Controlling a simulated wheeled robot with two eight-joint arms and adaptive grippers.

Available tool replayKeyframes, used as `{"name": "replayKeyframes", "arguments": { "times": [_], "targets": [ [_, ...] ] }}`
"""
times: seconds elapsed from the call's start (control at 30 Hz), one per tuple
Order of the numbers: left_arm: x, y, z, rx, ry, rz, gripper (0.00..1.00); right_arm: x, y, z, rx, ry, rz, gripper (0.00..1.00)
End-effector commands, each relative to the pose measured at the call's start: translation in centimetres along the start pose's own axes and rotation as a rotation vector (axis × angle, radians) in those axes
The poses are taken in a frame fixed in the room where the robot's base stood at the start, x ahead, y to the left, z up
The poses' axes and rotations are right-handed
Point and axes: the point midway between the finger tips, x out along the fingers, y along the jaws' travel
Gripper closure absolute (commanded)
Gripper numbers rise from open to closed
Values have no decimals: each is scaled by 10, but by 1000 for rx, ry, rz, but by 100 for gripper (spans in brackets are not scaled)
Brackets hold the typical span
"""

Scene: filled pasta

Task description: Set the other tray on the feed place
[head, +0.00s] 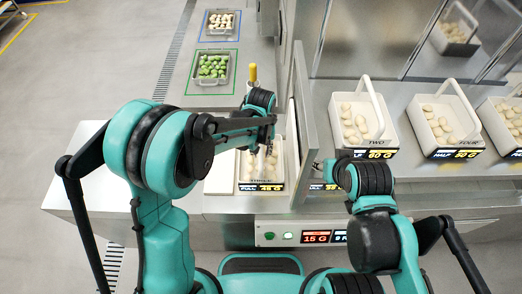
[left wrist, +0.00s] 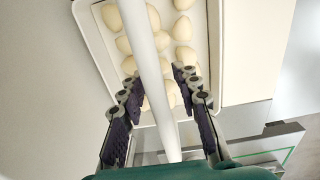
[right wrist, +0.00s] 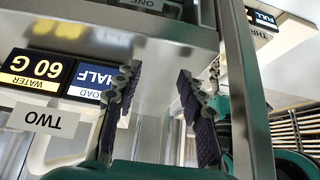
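A white tray (head: 240,186) of pale filled pasta stands behind a plate reading THREE and FULL 45 G, partly hidden by my left arm. My left gripper (head: 268,128) is above it. In the left wrist view my left gripper (left wrist: 158,90) is open, its fingers apart on either side of the tray's white handle (left wrist: 150,50). My right gripper (right wrist: 152,85) is open and empty in front of the plates (right wrist: 38,72) reading HALF, 60 G and TWO.
White handled trays of pasta (head: 362,122), (head: 445,120) and (head: 505,118) stand on the right shelf. A metal partition (head: 309,108) rises between the shelf and tray THREE. A control panel (head: 315,235) with a 15 G display faces me. A yellow-topped item (head: 252,72) stands behind my left gripper.

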Motion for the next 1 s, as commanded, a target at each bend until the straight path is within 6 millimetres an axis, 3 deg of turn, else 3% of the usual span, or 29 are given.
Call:
{"name": "replayKeyframes", "arguments": {
  "times": [0.27, 0.7, 1.0],
  "targets": [
    [-12, 0, 0, 0, 0, 0, 69, -5, 0, -3, 0, 0, 0, 60],
    [-103, 0, 0, 0, 0, 0, 69, -20, 0, -14, 0, 0, 0, 60],
    [-124, 0, 0, 0, 0, 0, 69, -22, 0, -16, 0, 0, 0, 60]
  ]
}}
